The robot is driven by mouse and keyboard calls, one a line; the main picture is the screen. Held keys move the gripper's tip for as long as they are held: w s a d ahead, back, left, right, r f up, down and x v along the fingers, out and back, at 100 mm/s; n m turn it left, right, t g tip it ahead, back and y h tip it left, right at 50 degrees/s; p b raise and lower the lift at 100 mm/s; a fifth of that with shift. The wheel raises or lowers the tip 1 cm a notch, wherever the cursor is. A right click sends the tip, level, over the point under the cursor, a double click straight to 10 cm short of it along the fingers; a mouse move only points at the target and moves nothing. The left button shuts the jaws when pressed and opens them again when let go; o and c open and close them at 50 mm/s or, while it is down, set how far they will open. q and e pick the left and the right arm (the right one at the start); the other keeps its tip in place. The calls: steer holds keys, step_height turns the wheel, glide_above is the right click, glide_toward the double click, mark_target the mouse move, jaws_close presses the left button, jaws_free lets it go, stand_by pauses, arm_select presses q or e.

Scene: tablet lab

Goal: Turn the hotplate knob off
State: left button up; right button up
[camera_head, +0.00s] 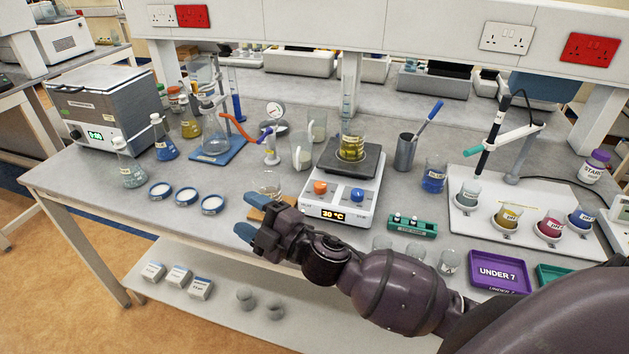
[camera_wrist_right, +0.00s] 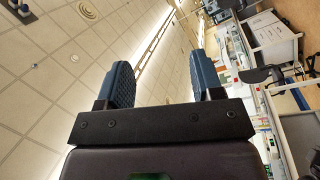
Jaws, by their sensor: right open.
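The hotplate (camera_head: 338,205) stands in the middle of the bench in the head view, its display reading 30 °C. It has an orange knob (camera_head: 320,187) at the left of its front and a blue knob (camera_head: 357,194) at the right. A beaker of yellow liquid (camera_head: 352,147) with a thermometer in it stands on its dark top plate. My right gripper (camera_head: 247,232) is in front of the bench edge, left of and below the hotplate, apart from both knobs. In the right wrist view its blue fingers (camera_wrist_right: 166,82) are spread and empty, facing the ceiling. My left gripper is not in view.
A small beaker (camera_head: 267,184) stands close behind my right gripper. A green rack (camera_head: 411,226) and several clear beakers are right of the hotplate. A purple tray (camera_head: 499,271) lies farther right. Three blue-rimmed dishes (camera_head: 186,197) lie to the left. A lower shelf (camera_head: 220,296) runs beneath.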

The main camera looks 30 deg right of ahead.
steer(key=w+a+r+n+g+y, duration=0.1)
steer(key=a+n+g+y, duration=0.4)
steer(key=n, duration=0.3)
steer(key=n+g+h, duration=1.2)
steer(key=n+h, duration=0.1)
steer(key=h, duration=0.2)
glide_above(320, 184)
step_height(320, 184, down, 8)
steer(key=shift+f+p, duration=0.25)
steer(key=shift+p, duration=0.75)
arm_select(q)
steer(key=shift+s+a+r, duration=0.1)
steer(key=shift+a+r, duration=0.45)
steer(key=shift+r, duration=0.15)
arm_select(e)
steer(key=shift+f, duration=0.6)
steer(key=shift+c, duration=0.2)
